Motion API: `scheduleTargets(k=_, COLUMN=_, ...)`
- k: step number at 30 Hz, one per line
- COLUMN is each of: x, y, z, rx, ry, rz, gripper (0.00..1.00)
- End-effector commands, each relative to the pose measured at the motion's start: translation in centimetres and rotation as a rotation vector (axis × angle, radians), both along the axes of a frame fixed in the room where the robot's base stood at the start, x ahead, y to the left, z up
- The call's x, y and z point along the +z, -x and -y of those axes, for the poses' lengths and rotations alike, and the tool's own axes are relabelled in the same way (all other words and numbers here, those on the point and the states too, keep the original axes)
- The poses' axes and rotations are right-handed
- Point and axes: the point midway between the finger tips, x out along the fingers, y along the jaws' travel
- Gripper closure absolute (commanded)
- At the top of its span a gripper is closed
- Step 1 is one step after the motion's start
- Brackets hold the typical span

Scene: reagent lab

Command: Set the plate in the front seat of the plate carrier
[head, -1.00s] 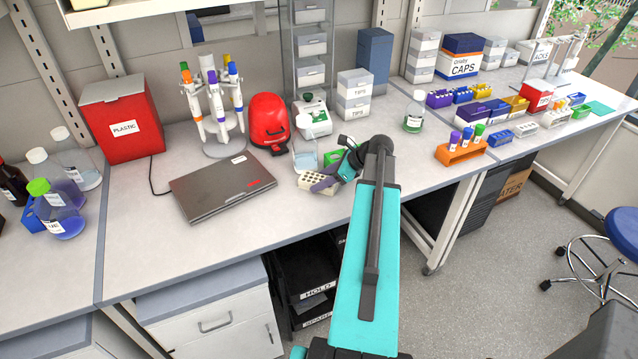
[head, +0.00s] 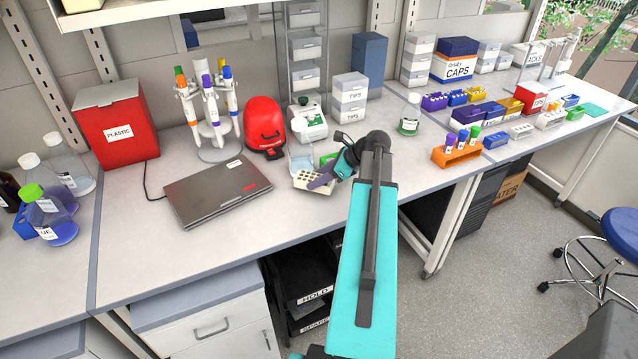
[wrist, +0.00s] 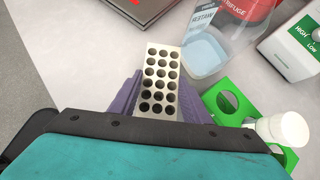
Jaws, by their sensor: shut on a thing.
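The plate (wrist: 163,54) is a small off-white block with rows of dark round holes. In the wrist view it lies lengthwise between the purple fingers of my gripper (wrist: 157,98), which is shut on it. In the head view the plate (head: 306,183) is at the bench's front part, right of the laptop, with my gripper (head: 321,181) at its right end. I cannot tell whether its underside touches the bench. I cannot make out a plate carrier with a front seat in either view.
A green holder (wrist: 232,99) with a white-capped bottle (wrist: 288,129) is close on the right. A closed laptop (head: 216,190) lies to the left. An orange tube rack (head: 457,156) stands further right.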

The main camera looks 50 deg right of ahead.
Motion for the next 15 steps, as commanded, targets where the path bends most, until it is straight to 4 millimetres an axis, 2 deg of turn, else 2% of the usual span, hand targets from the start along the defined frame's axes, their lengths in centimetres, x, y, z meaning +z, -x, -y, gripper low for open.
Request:
scheduleTargets(k=5, x=1.3, y=0.1, z=-0.1, rx=0.000, ry=0.001, rz=0.001, gripper=0.82)
scheduleTargets(k=15, x=1.5, y=4.2, z=-2.3, rx=-0.001, ry=0.001, rz=0.000, gripper=0.82)
